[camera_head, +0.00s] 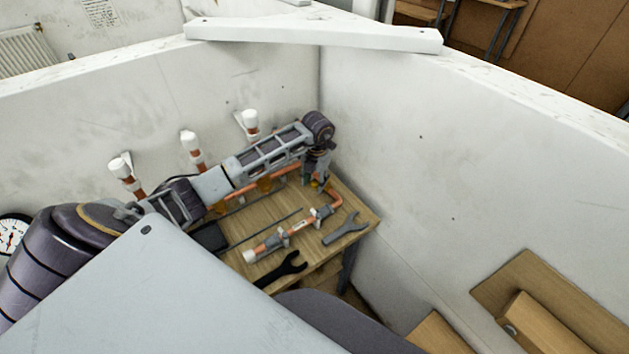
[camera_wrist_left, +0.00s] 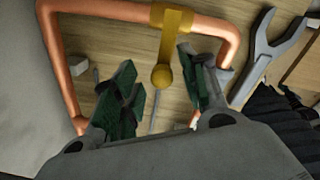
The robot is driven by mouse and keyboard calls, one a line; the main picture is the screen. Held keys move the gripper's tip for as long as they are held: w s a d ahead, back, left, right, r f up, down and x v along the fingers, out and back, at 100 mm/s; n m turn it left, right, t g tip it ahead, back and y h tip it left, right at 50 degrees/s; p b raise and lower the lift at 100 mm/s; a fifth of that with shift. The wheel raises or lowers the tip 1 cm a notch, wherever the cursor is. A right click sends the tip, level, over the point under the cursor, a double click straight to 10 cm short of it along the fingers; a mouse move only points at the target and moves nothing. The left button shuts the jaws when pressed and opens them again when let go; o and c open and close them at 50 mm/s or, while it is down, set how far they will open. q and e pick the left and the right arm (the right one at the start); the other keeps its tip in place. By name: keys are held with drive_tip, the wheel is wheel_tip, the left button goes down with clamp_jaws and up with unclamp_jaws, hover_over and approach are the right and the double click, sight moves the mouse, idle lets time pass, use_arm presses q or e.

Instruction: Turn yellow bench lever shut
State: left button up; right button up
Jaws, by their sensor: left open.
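The yellow lever (camera_wrist_left: 168,45) shows in the left wrist view at the top centre, on a copper pipe (camera_wrist_left: 110,8). It points toward my gripper and ends in a round yellow knob (camera_wrist_left: 161,76). My left gripper (camera_wrist_left: 157,70) is open, with green-padded fingers on either side of the knob. I see no clear contact between fingers and knob. In the head view my left gripper (camera_head: 318,170) is low over the back of the wooden bench (camera_head: 345,195), and the arm and gripper hide much of the lever there. My right gripper is not in view.
A copper pipe piece with white ends (camera_head: 290,235), a grey spanner (camera_head: 345,230) and a black spanner (camera_head: 283,268) lie on the bench. White walls (camera_head: 420,170) close in the back and right. Capped copper pipes (camera_head: 190,145) stand along the left wall.

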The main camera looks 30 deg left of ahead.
sight(316, 183)
use_arm(q)
wheel_tip(316, 183, up, 12)
drive_tip(key=shift+d, duration=0.3)
idle(0.7)
idle(0.6)
